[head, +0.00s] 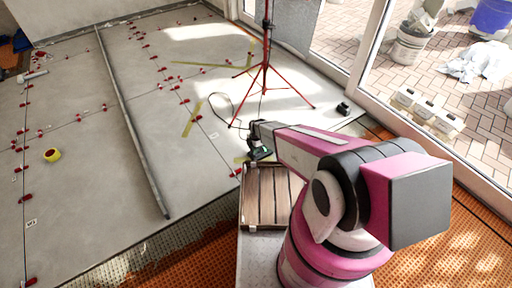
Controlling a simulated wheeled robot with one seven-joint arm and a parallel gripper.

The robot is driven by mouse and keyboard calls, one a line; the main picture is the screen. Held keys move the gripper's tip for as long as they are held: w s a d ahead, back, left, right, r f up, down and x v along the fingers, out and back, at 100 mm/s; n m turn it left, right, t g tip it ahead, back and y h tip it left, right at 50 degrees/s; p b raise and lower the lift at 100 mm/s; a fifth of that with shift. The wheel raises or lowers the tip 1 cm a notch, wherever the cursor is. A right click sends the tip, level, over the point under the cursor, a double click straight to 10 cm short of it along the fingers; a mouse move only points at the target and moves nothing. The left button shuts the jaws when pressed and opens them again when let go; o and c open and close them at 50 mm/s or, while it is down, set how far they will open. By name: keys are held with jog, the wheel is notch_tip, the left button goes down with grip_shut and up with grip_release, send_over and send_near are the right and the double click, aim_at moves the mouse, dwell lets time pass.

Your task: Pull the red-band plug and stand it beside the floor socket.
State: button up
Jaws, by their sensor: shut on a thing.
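My gripper (261,153) is at the end of my pink and grey arm, low over the floor near the far edge of a slatted wooden crate. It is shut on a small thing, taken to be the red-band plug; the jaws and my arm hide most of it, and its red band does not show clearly. The floor socket cannot be made out; it may be hidden by the gripper. I cannot tell whether the plug is in the socket or clear of it.
The wooden crate (265,197) stands just below the gripper. A red tripod (265,68) with a dark cable stands behind it. A small black object (344,108) lies by the glass door.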

jog(key=s+a+r, duration=0.1)
jog(key=s+r, duration=0.4)
jog(key=r, duration=0.4)
jog(key=shift+s+a+r, duration=0.3)
jog(key=shift+s+a, duration=0.1)
dwell(0.4)
jog(key=w+a+f, duration=0.4)
jog(key=w+a, duration=0.3)
jog(key=w, duration=0.2)
jog(key=w+a+f, duration=0.5)
jog(key=w+a, duration=0.2)
jog(key=w, duration=0.3)
jog(key=w+d+f, duration=0.4)
jog(key=w+d, duration=0.1)
jog(key=w+d+f, duration=0.2)
jog(key=w, duration=0.1)
jog(key=shift+w+d+f, duration=0.2)
jog(key=shift+w+f, duration=0.05)
jog(key=shift+f, duration=0.15)
jog(key=shift+d+f, duration=0.1)
jog(key=shift+f, duration=1.9)
jog(key=shift+f, duration=0.1)
